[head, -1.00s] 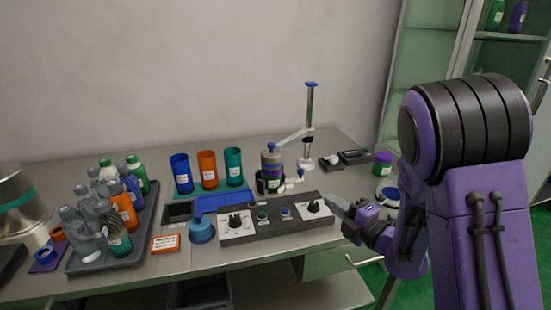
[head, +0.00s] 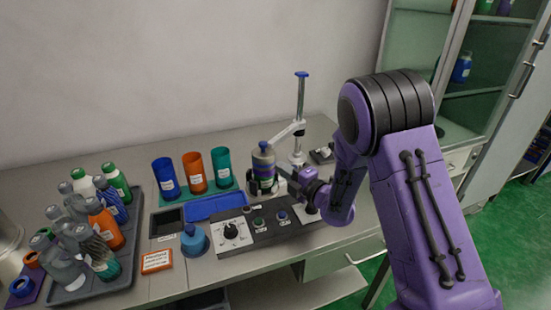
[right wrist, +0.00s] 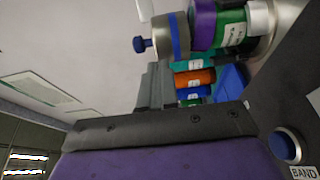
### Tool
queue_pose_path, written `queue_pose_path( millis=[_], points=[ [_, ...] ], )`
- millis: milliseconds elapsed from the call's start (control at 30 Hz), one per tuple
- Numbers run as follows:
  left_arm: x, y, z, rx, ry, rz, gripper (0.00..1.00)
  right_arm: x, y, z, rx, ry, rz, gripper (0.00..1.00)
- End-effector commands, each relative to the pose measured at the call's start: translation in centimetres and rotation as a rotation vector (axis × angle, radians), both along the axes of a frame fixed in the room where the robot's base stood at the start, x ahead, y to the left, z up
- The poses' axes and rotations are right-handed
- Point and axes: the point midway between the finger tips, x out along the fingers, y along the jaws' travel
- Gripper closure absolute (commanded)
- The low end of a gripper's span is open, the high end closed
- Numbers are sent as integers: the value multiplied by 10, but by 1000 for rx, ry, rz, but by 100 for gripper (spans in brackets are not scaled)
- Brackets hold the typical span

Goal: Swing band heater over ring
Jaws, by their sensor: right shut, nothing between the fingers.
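A bottle (head: 263,172) with a purple band and a green label stands in a dark holder behind the control box. A grey cylinder (head: 263,156) with a blue stripe and blue knob sits at its top; I take it for the band heater. A pale swing arm (head: 288,131) runs from it to the upright post (head: 300,105). The right wrist view shows the cylinder (right wrist: 173,36) and bottle (right wrist: 230,25) sideways. My right gripper (head: 284,173) is shut and empty, just right of the bottle; contact cannot be told. It hides the holder's right side. My left gripper is out of view.
The control box (head: 262,237) with knobs and buttons lies in front of the bottle. Blue, orange (head: 194,172) and teal cups stand to the left. A tray (head: 80,287) of several bottles is at far left. A blue-grey bell-shaped piece (head: 195,240) stands left of the box.

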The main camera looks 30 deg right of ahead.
Motion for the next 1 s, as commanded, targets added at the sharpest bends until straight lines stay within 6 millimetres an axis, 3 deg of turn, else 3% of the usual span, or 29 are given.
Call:
queue_pose_path(
  millis=[233,667,833,1000],
  points=[
    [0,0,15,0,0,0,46,33,3,1,2,-1,-2,100],
    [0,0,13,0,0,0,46,39,4,-1,-1,0,-1,100],
    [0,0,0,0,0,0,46,56,13,-4,-5,-2,2,100],
    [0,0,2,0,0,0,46,63,18,2,0,-5,7,100]
  ],
)
